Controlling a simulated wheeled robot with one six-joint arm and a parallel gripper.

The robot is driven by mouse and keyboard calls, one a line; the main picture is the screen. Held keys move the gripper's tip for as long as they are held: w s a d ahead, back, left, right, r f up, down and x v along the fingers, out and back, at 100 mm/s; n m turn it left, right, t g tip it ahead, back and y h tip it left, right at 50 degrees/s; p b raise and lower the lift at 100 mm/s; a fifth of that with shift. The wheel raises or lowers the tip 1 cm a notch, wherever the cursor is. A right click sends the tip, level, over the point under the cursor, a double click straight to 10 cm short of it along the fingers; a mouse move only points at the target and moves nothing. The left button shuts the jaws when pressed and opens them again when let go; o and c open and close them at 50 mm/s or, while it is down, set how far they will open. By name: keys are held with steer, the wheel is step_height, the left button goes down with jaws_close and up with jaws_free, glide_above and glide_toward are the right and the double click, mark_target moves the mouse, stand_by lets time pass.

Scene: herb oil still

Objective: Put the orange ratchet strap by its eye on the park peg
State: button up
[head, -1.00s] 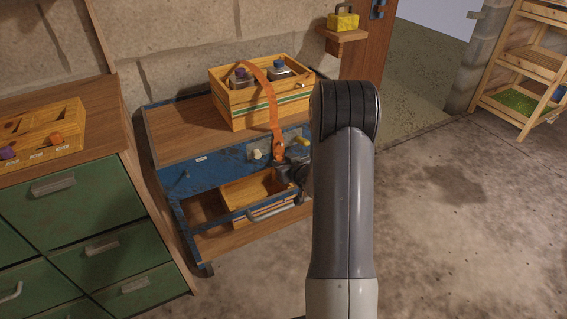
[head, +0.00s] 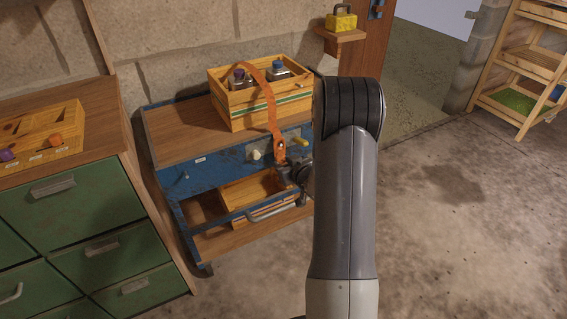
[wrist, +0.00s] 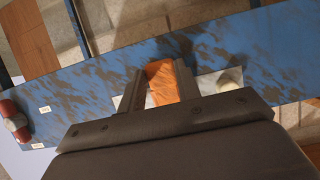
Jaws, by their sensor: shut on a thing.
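The orange ratchet strap (head: 268,98) arches over the wooden crate on the cart, and its lower end hangs down the cart's blue front. My gripper (head: 287,165) is shut on that lower end; in the wrist view the orange strap (wrist: 162,82) sits between my two fingers (wrist: 161,88). The strap's eye cannot be made out clearly. On the blue front, a white knob-like peg (head: 256,155) sticks out left of the strap and a yellow peg (head: 301,142) right of it. I cannot tell which is the park peg.
The wooden crate (head: 240,110) with capped bottles stands on the blue cart (head: 215,172). Another crate (head: 238,200) sits on the lower shelf behind a rail handle. Green drawers (head: 80,215) stand at left. Floor at right is open.

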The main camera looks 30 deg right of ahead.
steer(key=shift+v, duration=0.75)
steer(key=shift+s+f, duration=0.15)
steer(key=shift+s+d, duration=0.1)
steer(key=shift+s, duration=0.45)
